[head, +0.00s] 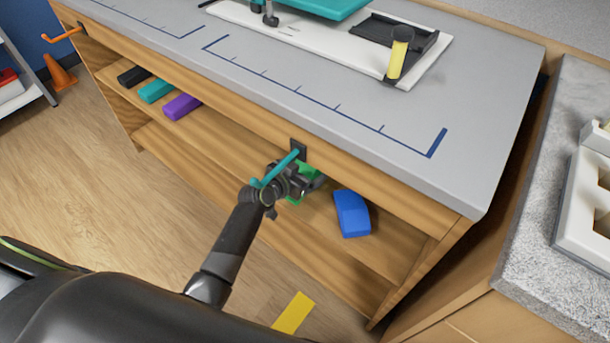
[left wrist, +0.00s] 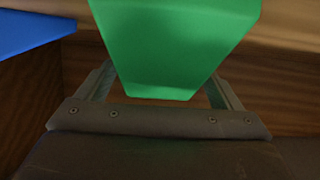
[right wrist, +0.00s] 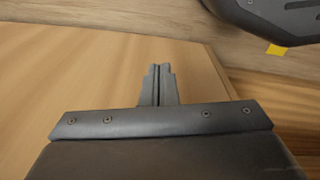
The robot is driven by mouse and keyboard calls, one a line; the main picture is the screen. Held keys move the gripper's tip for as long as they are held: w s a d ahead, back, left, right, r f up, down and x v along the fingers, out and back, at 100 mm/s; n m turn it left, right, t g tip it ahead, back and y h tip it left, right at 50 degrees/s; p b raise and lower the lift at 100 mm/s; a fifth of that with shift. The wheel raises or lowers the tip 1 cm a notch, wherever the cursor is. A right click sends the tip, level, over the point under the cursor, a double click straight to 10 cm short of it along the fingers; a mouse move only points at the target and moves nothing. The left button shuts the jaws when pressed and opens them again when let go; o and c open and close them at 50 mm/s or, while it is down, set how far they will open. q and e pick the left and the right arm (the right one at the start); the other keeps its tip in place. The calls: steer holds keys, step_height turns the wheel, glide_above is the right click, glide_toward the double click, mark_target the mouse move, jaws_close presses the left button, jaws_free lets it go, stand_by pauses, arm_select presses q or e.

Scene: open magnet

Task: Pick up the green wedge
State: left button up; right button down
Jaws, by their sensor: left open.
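The green wedge (head: 308,169) lies on the upper shelf under the bench top, partly hidden by my left gripper (head: 308,184) in the head view. In the left wrist view the green wedge (left wrist: 178,45) fills the upper middle. My left gripper is open, with one finger on each side of the wedge; whether the fingers touch it I cannot tell.
A blue block (head: 352,213) lies to the right on the shelf; black, teal (head: 156,91) and purple (head: 182,106) blocks lie to the left. A teal hook (head: 279,166) sticks out from the bench edge close to my left wrist. The bench top (head: 300,60) is just above.

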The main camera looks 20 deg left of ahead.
arm_select(q)
steer(key=shift+w, duration=0.1)
steer(key=c, duration=1.1)
steer(key=shift+o, duration=0.2)
